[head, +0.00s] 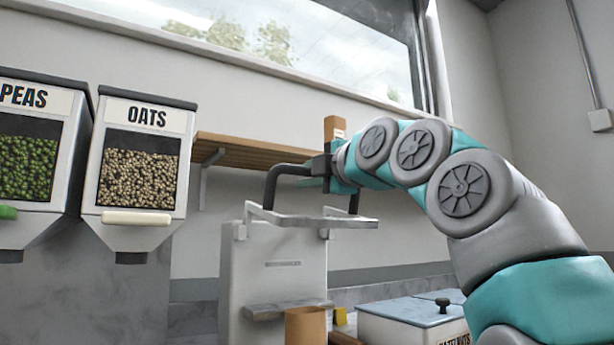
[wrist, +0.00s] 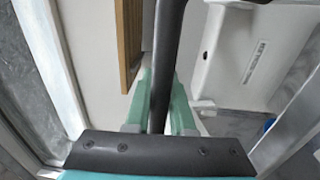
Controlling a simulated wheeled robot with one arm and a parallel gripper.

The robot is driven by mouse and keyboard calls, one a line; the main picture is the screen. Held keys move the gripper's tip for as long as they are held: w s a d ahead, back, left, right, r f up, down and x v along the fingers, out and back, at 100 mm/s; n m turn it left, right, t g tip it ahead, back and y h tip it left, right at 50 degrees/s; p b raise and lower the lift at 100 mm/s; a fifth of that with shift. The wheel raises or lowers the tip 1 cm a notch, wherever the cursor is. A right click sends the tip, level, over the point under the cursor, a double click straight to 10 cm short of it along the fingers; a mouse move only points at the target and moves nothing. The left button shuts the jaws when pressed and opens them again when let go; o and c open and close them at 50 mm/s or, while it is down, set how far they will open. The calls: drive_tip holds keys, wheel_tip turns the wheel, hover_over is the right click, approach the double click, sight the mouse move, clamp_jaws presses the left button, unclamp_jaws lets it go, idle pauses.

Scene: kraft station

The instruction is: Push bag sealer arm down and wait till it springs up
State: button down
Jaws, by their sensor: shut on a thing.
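The bag sealer (head: 275,268) is a pale upright machine left of my arm in the head view; its body also shows at the upper right of the wrist view (wrist: 248,55). Its arm is a grey frame (head: 320,221) at the top with a dark handle (head: 271,183) above it. The frame looks raised, well above the grey lower ledge (head: 285,309). My gripper (head: 318,172) is at the handle. In the wrist view, the teal fingers of my gripper (wrist: 161,110) are shut on the dark handle bar (wrist: 168,50), one on each side.
A brown paper bag (head: 306,326) stands below the ledge. A white bin with a blue-grey lid (head: 408,309) is right of it. Oats (head: 138,178) and peas (head: 30,165) dispensers hang at the left. A wooden shelf (head: 245,152) is on the wall behind.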

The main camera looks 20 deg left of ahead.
drive_tip(key=shift+d+r+t+b, duration=0.1)
drive_tip(key=shift+r+t+b, duration=0.2)
drive_tip(key=shift+b, duration=0.25)
